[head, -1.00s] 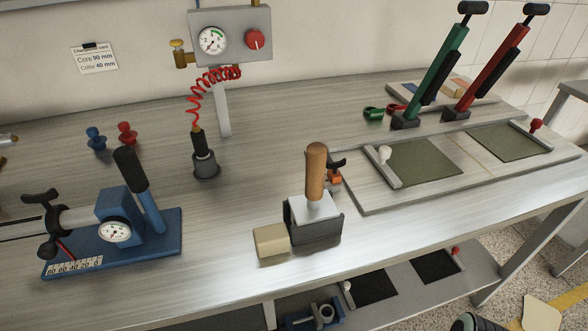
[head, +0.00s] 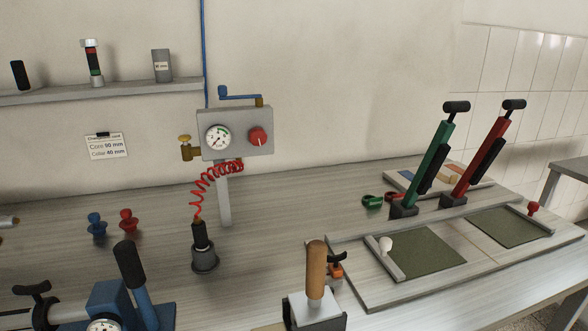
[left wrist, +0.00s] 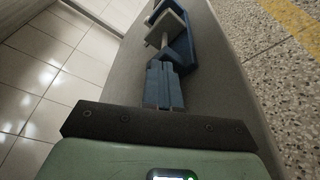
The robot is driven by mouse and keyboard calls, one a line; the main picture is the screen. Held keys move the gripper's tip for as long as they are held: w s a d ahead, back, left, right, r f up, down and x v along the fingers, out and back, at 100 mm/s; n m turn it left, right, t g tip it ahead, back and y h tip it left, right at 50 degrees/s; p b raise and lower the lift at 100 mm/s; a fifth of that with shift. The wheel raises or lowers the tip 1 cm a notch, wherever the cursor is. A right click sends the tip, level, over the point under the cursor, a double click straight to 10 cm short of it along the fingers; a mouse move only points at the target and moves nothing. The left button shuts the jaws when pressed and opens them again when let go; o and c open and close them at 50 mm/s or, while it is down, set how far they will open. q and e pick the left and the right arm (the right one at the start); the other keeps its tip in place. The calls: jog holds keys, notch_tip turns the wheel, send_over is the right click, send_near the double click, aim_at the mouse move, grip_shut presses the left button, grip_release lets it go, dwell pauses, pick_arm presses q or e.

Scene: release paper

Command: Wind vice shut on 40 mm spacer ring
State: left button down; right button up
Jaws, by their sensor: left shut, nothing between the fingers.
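A blue vice (left wrist: 183,45) with a pale grey plate and a light rod shows at the top of the left wrist view, on a long grey surface (left wrist: 225,75). My left gripper (left wrist: 162,66) is shut and empty, its fingertips close below the vice in the picture. I cannot tell whether they touch it. I cannot make out a 40 mm spacer ring in either view. The vice and both grippers are outside the head view. My right gripper is in neither view.
The bench holds a blue gauge tool (head: 107,298), a wooden-handled tool (head: 316,275), a black-topped cylinder (head: 204,258), and green (head: 433,150) and red (head: 483,155) lever tools. A wall card (head: 107,146) reads Core 90 mm, Collar 40 mm. Tiled floor (left wrist: 60,60) lies beside the surface.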

pick_arm(q)
jog(key=shift+d+f, duration=0.1)
jog(key=shift+f, duration=0.05)
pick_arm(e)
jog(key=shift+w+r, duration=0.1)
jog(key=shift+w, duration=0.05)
pick_arm(q)
jog(key=shift+s+f, duration=0.25)
jog(key=shift+f, duration=0.1)
jog(key=shift+s+f, duration=0.15)
jog(key=shift+f, duration=0.25)
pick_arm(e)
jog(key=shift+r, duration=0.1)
pick_arm(q)
jog(key=shift+s+r+p, duration=0.2)
jog(key=shift+s+p, duration=0.2)
jog(key=shift+p, duration=0.2)
jog(key=shift+w+a+f+v, duration=0.1)
jog(key=shift+w+v, duration=0.05)
jog(key=shift+v, duration=0.8)
jog(key=shift+w+a+f+v, duration=0.1)
jog(key=shift+w+v, duration=0.05)
jog(key=shift+v, duration=0.75)
jog(key=shift+w+a+f+v, duration=0.1)
jog(key=shift+w+f+v, duration=0.1)
jog(key=shift+v, duration=0.75)
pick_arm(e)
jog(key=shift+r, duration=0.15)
